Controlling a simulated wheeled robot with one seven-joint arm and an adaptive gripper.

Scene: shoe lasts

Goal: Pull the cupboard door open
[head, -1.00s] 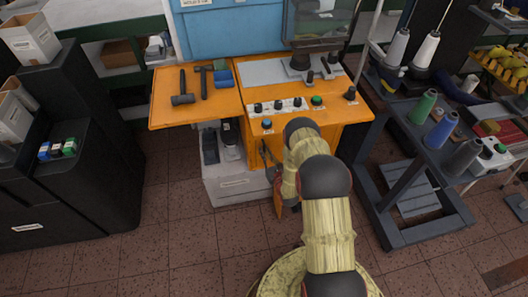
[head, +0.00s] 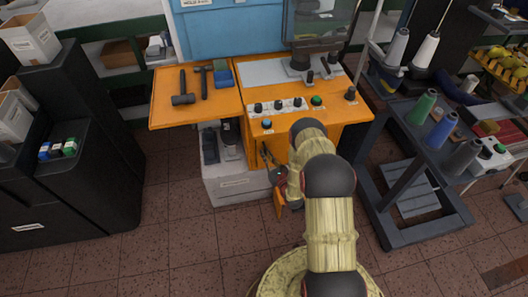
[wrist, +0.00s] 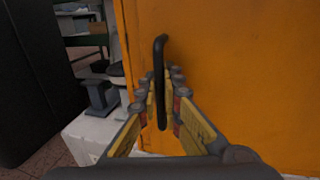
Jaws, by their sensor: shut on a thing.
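The cupboard door (wrist: 235,70) is a flat orange panel filling the right of the wrist view. A black bar handle (wrist: 160,48) stands upright near its left edge. My gripper (wrist: 161,88) is shut on this handle, with one finger on each side of it. My arm hides most of the door and the handle there.
The orange bench (head: 225,107) above carries hammers and a control panel. A pale grey box (head: 235,187) sits left of the door. A dark trolley (head: 410,215) with thread cones stands close on the right. The tiled floor in front is largely clear.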

